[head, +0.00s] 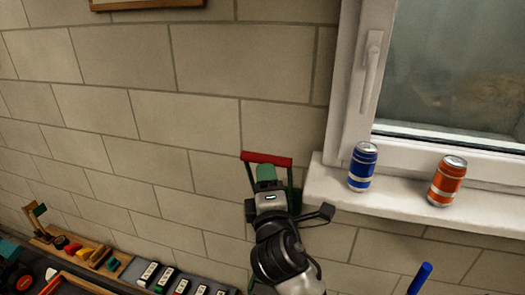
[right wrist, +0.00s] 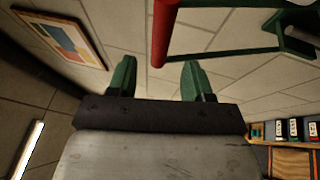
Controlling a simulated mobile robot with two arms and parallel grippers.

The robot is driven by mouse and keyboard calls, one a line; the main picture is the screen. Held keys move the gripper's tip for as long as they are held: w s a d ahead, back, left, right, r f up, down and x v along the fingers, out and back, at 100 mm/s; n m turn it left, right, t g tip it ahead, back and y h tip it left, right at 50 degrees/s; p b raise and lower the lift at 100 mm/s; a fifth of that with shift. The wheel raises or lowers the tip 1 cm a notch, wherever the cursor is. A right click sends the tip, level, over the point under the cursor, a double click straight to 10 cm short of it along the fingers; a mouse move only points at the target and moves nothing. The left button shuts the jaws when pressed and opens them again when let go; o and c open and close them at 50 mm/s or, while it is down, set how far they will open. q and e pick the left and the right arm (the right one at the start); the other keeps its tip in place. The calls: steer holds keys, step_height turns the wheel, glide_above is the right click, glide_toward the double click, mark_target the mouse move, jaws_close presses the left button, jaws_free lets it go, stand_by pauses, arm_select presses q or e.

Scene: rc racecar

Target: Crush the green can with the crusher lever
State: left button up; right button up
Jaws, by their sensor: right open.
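The crusher's red lever bar (head: 267,158) lies across the wall left of the window. The bar also shows in the right wrist view (right wrist: 164,30), with a green arm of the crusher (right wrist: 225,50) running off from it. My right gripper (head: 265,173) is just below the bar in the head view. In the right wrist view its two green fingers (right wrist: 157,80) are apart with nothing held. The bar's end shows just past the fingertips, in line with the gap; I cannot tell whether they touch. The green can is not visible. My left gripper is out of view.
A blue can (head: 362,166) and an orange can (head: 447,181) stand on the white window sill (head: 400,206). Small items and tools lie along a bench at lower left. A blue rod (head: 420,277) sticks up at lower right. A framed picture (right wrist: 65,36) hangs on the wall.

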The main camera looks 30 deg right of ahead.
mark_target(263, 159)
steer(key=p+x, duration=0.2)
steer(key=x, duration=0.5)
steer(key=shift+w+d, duration=0.1)
steer(key=shift+w, duration=0.05)
jaws_close()
